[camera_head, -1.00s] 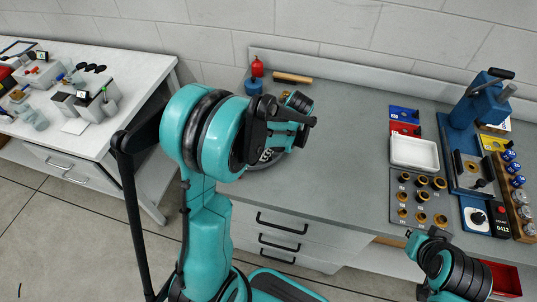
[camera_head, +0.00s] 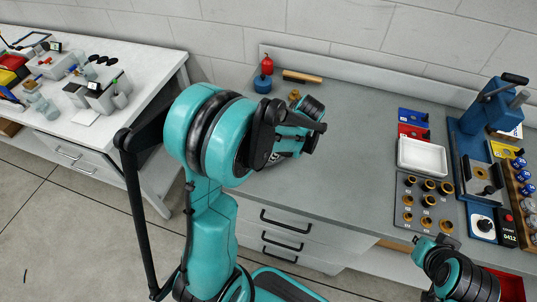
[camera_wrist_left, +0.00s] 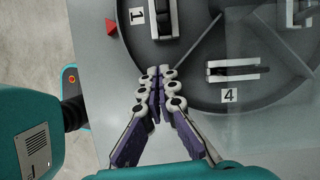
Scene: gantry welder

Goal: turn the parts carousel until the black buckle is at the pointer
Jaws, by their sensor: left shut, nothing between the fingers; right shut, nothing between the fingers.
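The parts carousel (camera_wrist_left: 210,108) is a round dark grey dish with thin dividers in the left wrist view; my left arm hides nearly all of it in the head view. A red pointer (camera_wrist_left: 111,27) lies beside its rim at the upper left, close to the label 1 (camera_wrist_left: 136,15). A dark part with pale edges (camera_wrist_left: 166,20) is in the compartment by label 1. A pale-framed part with a dark middle (camera_wrist_left: 233,69) is by label 4. I cannot tell surely which is the black buckle. My left gripper (camera_wrist_left: 158,78) is shut and empty over the carousel's near-left edge, near a divider. My right gripper (camera_head: 424,243) is shut and empty.
A white tray (camera_head: 422,156), a board of rings (camera_head: 425,203) and a blue press (camera_head: 488,112) are at the right. The bench middle is clear.

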